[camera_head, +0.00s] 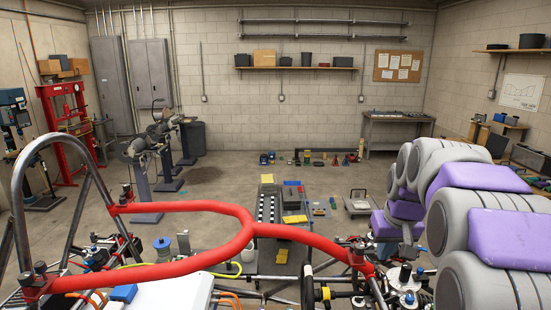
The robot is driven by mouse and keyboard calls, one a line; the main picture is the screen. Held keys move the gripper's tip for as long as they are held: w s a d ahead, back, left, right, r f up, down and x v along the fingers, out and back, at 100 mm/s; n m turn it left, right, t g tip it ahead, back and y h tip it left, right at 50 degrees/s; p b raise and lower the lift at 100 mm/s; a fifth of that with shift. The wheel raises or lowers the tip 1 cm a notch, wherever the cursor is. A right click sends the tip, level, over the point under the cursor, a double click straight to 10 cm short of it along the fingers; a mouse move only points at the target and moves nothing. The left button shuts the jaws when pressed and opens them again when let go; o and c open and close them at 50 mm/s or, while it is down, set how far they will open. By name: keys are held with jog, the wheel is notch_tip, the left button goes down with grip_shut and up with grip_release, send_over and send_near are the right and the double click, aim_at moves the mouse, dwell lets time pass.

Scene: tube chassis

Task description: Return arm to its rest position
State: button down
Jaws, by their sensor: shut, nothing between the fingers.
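My arm (485,235), with thick grey rounded links and purple pads, fills the right side of the head view. It is bent, with its nearest links large at the right edge. Its farther part (405,210) comes down behind the right side of the red tube frame. I cannot make out my gripper or its fingers in this view. No held object is visible.
The red tube chassis frame (252,228) crosses the foreground. A grey tubular hoop (22,190) rises at left, and black and metal fittings (405,278) crowd the lower right. Behind are a low parts table (268,208) and open concrete floor (215,180).

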jog(key=s+a+f+g+b, duration=0.1)
jog(key=s+a+f+b, duration=0.2)
jog(key=s+f+b, duration=0.3)
jog(key=s+a+f+g+b, duration=0.2)
jog(key=s+a+f+b, duration=0.2)
jog(key=s+f, duration=1)
jog(key=s+a+f+g+b, duration=0.1)
jog(key=s+a+f+b, duration=0.3)
jog(key=s+f+b, duration=0.3)
jog(key=s+f, duration=0.4)
jog(key=s, duration=0.4)
jog(key=shift+s+g+b, duration=0.4)
jog(key=c, duration=1.8)
grip_release()
